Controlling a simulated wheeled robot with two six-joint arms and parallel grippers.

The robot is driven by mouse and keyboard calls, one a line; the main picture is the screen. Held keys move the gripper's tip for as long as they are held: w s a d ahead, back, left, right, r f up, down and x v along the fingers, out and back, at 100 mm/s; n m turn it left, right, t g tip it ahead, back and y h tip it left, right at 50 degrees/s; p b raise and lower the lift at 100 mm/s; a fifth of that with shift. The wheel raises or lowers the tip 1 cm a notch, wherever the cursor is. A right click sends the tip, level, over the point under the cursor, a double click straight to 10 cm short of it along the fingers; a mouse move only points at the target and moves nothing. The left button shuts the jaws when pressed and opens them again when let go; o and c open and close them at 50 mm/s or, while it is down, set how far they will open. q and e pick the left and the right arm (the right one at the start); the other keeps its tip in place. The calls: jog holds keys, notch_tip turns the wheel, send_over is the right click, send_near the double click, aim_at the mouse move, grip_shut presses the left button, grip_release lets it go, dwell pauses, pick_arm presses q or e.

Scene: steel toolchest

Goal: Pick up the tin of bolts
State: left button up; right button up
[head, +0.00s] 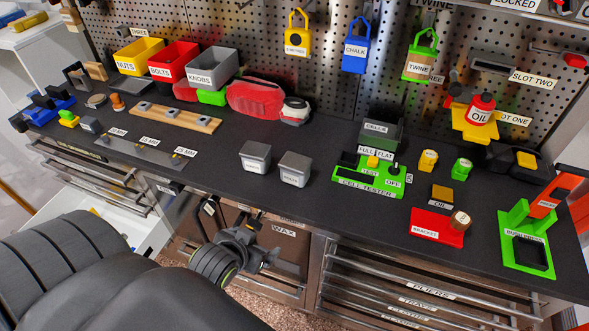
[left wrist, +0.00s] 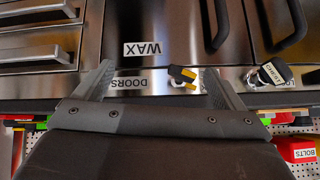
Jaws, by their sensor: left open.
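Two small grey lidded tins stand side by side on the black worktop in the head view: a left tin (head: 256,156) and a right tin (head: 295,169). Their front labels are too small for me to read surely, so I cannot tell which is the tin of bolts. My left gripper (head: 266,258) is open and empty, in front of the chest and below the worktop's front edge, lower in the picture than both tins. In the left wrist view its spread fingers (left wrist: 158,75) face the steel front, and neither tin shows. My right gripper is not in view.
A red bin labelled BOLTS (head: 174,66) stands at the back between yellow and grey bins. A wooden strip (head: 160,117) lies left of the tins, and a green cell tester (head: 370,178) stands right. An open drawer (head: 125,225) juts out at lower left.

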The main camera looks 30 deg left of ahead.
aim_at(290, 175)
pick_arm(q)
jog(key=w+d+r+t, duration=0.1)
jog(key=w+r+t, duration=0.4)
jog(key=r, duration=0.7)
jog(key=p+x, duration=0.2)
jog(key=x, duration=0.8)
jog(key=shift+w+d+f, duration=0.1)
jog(key=shift+w+f, duration=0.25)
jog(key=shift+w, duration=0.25)
jog(key=shift+w+a+p, duration=0.25)
jog(key=shift+w+p, duration=0.1)
jog(key=shift+p, duration=0.15)
jog(key=x, duration=0.1)
jog(key=p+x, duration=0.1)
jog(key=x, duration=0.2)
jog(key=shift+a+r, duration=0.1)
jog(key=shift+a, duration=0.2)
jog(key=shift+w, duration=0.25)
jog(key=c, duration=1.3)
